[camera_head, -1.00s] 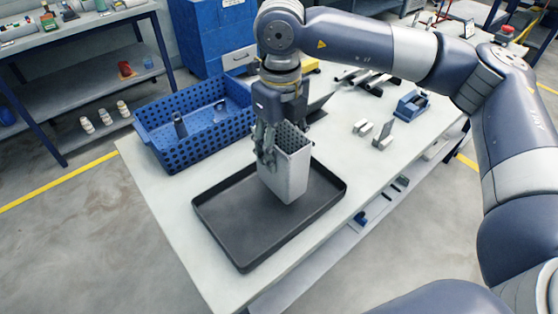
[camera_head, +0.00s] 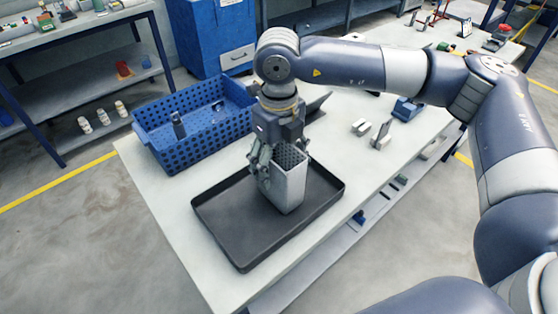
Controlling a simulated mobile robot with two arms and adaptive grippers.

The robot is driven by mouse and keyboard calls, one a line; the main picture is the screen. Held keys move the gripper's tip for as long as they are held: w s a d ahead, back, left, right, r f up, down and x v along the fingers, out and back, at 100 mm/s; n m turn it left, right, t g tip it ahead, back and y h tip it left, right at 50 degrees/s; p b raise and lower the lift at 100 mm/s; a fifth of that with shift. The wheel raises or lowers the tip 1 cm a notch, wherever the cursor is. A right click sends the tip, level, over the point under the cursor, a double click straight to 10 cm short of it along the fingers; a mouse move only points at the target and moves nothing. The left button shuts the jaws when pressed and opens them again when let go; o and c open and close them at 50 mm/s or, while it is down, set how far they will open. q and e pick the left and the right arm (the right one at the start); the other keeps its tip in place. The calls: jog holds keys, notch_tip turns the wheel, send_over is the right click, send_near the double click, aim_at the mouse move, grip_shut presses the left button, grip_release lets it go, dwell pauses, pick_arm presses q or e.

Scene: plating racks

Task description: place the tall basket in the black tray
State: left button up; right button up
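The tall basket (camera_head: 289,186) is light grey with perforated walls and an open top. It stands upright within the outline of the black tray (camera_head: 236,232), in the tray's far right part. Its base appears to be on or very close to the tray floor. My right gripper (camera_head: 263,168) points down at the basket's upper left side and is shut on its wall. The far fingers are partly hidden by the basket. The tray lies flat on the white table. My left gripper is not in view.
A blue perforated crate (camera_head: 205,142) with a few small parts stands behind and left of the tray. Small grey and blue parts (camera_head: 381,137) lie to the right on the table (camera_head: 160,205). The tray's front left part is clear.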

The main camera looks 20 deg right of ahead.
jog(key=shift+r+p, duration=0.25)
jog(key=shift+p, duration=0.05)
notch_tip(320, 180, up, 12)
jog(key=b, duration=0.1)
jog(key=shift+b, duration=0.35)
jog(key=shift+f, duration=0.1)
